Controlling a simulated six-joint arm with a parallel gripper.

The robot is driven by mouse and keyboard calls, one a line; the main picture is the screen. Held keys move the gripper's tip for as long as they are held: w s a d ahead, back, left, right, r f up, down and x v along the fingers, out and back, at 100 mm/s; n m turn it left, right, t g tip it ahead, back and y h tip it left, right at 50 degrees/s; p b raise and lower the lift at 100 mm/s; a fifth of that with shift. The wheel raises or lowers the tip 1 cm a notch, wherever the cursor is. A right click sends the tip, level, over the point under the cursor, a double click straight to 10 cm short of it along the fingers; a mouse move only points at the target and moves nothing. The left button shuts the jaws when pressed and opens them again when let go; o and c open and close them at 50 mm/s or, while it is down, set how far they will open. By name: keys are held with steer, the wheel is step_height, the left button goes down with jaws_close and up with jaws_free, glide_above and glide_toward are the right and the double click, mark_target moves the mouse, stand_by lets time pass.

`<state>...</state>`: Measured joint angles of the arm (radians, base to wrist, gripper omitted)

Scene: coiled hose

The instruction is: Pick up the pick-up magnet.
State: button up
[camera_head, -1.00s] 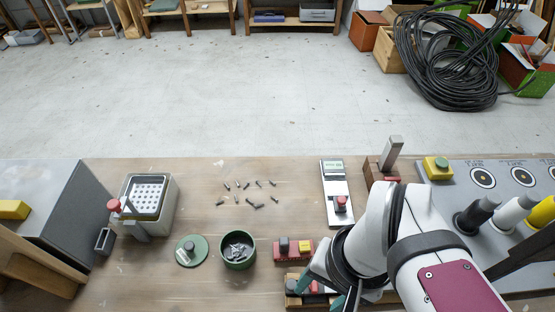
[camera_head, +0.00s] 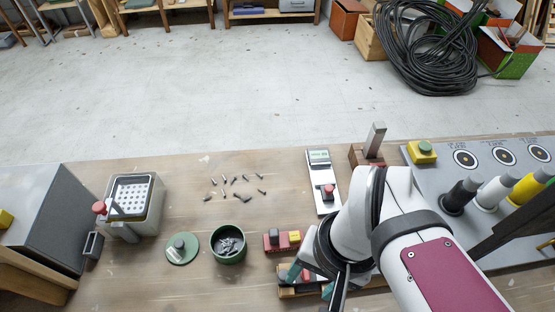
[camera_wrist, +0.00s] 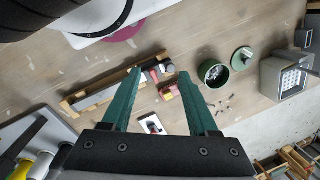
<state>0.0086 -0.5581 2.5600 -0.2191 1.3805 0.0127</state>
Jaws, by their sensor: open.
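A narrow wooden tray (camera_wrist: 72,107) lies below my gripper (camera_wrist: 160,73) in the wrist view, with a long grey bar and a small red and dark piece (camera_wrist: 152,74) in it. That piece is probably the pick-up magnet, but I cannot tell for sure. It shows between my two green fingers, which are apart and empty. In the head view my gripper (camera_head: 308,284) is over the tray (camera_head: 287,294) at the front of the bench, and its fingers and wrist hide part of the tray's contents.
A red block with a yellow piece (camera_head: 282,240) stands just behind the tray. A green bowl of metal bits (camera_head: 228,258) and a green lid (camera_head: 182,249) are to the left. A scale (camera_head: 322,180) and a wooden stand (camera_head: 367,152) are behind. Loose screws lie mid-bench.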

steer(key=shift+c, duration=1.2)
steer(key=n+h, duration=0.2)
steer(key=n, duration=0.4)
glide_above(274, 232)
step_height(274, 232, down, 2)
step_height(274, 232, down, 16)
steer(key=shift+f, duration=0.15)
jaws_close()
